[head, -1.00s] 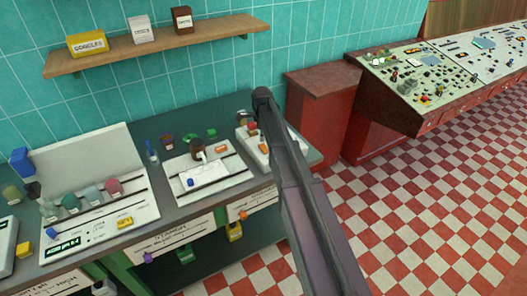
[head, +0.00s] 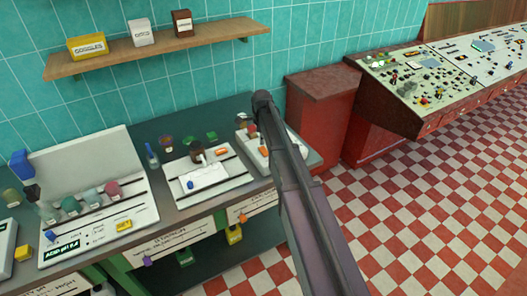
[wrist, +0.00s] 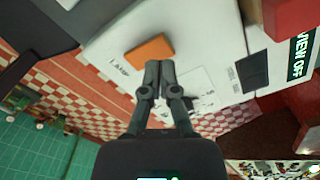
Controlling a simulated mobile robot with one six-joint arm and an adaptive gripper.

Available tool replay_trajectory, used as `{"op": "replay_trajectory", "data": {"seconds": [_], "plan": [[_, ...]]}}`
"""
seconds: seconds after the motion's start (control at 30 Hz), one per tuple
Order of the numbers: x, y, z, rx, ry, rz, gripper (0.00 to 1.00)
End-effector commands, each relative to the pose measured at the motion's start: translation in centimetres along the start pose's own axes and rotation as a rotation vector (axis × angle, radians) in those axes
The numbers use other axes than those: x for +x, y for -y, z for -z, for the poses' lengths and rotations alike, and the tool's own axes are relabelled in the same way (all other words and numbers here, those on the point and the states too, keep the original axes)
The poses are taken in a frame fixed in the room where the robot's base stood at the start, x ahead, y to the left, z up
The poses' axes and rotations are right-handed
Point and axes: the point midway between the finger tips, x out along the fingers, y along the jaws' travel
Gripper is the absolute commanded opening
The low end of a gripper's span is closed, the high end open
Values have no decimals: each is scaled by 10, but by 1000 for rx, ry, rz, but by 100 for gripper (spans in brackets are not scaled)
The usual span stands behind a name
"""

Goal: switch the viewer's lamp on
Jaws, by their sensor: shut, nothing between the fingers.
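The viewer is a white device (head: 312,158) at the right end of the bench in the head view, partly behind my arm. Its orange lamp switch (wrist: 150,50), beside the printed word LAMP, shows in the wrist view on the white panel (wrist: 205,50). A dark sign on the device (wrist: 301,56) reads VIEW OFF. My gripper (wrist: 158,72) is shut and empty, its fingertips just below and right of the orange switch in the picture. Whether they touch it I cannot tell. In the head view my arm hides the gripper.
A second white device with an orange part (head: 221,152) stands left of the viewer. A white panel (head: 120,150) with several coloured bottles is farther left. A shelf (head: 160,46) with small boxes hangs above. A red cabinet (head: 318,115) stands right of the bench.

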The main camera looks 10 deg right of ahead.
Motion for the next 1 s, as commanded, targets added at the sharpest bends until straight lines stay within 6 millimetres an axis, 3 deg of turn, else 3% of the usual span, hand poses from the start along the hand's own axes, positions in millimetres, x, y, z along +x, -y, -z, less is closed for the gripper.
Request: {"op": "replay_trajectory", "data": {"seconds": [1.0], "plan": [[5, 0, 0, 0, 0, 0, 0]]}}
